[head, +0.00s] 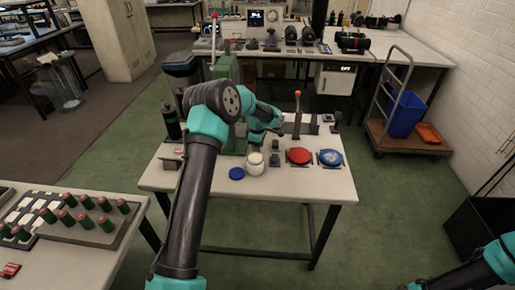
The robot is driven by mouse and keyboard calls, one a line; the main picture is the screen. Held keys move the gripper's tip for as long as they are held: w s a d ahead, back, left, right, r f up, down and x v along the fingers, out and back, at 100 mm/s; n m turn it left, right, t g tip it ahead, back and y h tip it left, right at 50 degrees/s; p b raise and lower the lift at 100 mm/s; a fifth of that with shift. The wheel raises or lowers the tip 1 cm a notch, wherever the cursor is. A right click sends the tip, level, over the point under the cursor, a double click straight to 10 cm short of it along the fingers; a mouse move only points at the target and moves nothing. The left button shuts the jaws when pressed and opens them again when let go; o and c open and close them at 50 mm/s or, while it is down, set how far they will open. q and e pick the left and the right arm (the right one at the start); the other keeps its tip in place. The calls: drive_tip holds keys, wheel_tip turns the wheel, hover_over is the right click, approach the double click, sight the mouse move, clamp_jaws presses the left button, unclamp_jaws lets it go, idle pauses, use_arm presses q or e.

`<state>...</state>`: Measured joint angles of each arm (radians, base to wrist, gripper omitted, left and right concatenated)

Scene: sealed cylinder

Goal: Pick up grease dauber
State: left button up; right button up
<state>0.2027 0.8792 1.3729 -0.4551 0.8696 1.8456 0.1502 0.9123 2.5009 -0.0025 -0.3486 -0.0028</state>
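I cannot pick out the grease dauber with certainty. An open white jar (255,166) with pale contents stands on the small white table. A blue lid (236,173) lies to its left. An upright tool with an orange tip (298,101) stands behind the jar, to the right. My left gripper (274,130) is above the table, behind the jar and left of the orange-tipped tool. Its fingers are small and partly hidden by my wrist, so their opening does not show. My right arm shows only at the lower right corner; its gripper is out of view.
A red round container (299,156) and a blue one (330,157) sit on the table's right side. A dark bottle (171,122) and a green machine column (226,72) stand at the left. A tray of red-topped cylinders (90,222) lies on the left bench.

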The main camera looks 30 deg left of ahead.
use_arm(q)
drive_tip(key=c, duration=0.5)
drive_tip(key=shift+r, duration=0.1)
wheel_tip(320, 180, up, 10)
drive_tip(key=shift+f, duration=0.1)
idle(0.3)
idle(0.4)
